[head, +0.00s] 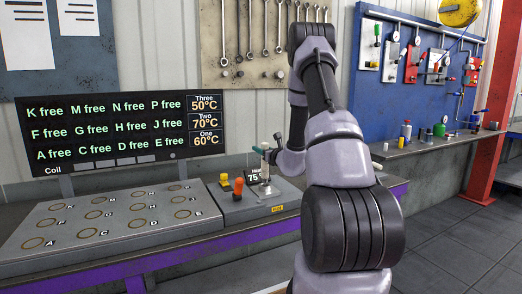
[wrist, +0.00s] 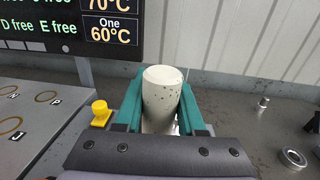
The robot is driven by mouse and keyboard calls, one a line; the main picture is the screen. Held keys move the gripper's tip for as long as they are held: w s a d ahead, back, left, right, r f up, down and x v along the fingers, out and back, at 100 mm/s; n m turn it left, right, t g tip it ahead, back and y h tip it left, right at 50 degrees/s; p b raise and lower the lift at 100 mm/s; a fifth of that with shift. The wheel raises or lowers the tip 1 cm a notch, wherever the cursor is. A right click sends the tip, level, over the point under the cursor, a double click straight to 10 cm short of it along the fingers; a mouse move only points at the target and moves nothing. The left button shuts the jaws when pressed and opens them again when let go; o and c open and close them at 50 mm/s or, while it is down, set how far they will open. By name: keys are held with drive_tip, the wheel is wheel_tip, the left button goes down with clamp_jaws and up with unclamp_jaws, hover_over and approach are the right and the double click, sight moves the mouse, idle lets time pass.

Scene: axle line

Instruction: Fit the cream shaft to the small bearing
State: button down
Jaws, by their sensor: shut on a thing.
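The cream shaft (wrist: 162,105) is a pale, dark-speckled cylinder standing upright in the wrist view. My gripper (wrist: 162,88) is shut on it, with one teal finger on each side. Its lower end is hidden behind the gripper body. A metal ring that looks like a bearing (wrist: 293,160) lies flat on the bench at the lower right of the wrist view, apart from the shaft. I cannot tell if it is the small bearing. In the head view my gripper (head: 266,153) is small and partly hidden by my arm, near the heater box.
A panel of lettered ring spots (head: 110,222) lies at the left, under a display board (head: 120,130). A heater box (head: 240,205) with orange and yellow knobs stands beside it. A small metal piece (wrist: 262,103) stands on the bench right of the shaft. Bare bench lies around it.

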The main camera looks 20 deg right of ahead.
drive_tip(key=shift+f, duration=1.6)
drive_tip(key=c, duration=0.5)
unclamp_jaws()
drive_tip(key=shift+o, duration=0.4)
drive_tip(key=shift+s, duration=0.1)
drive_tip(key=s+d, duration=0.1)
drive_tip(key=s, duration=0.9)
drive_tip(key=shift+s, duration=0.3)
drive_tip(key=shift+d, duration=0.1)
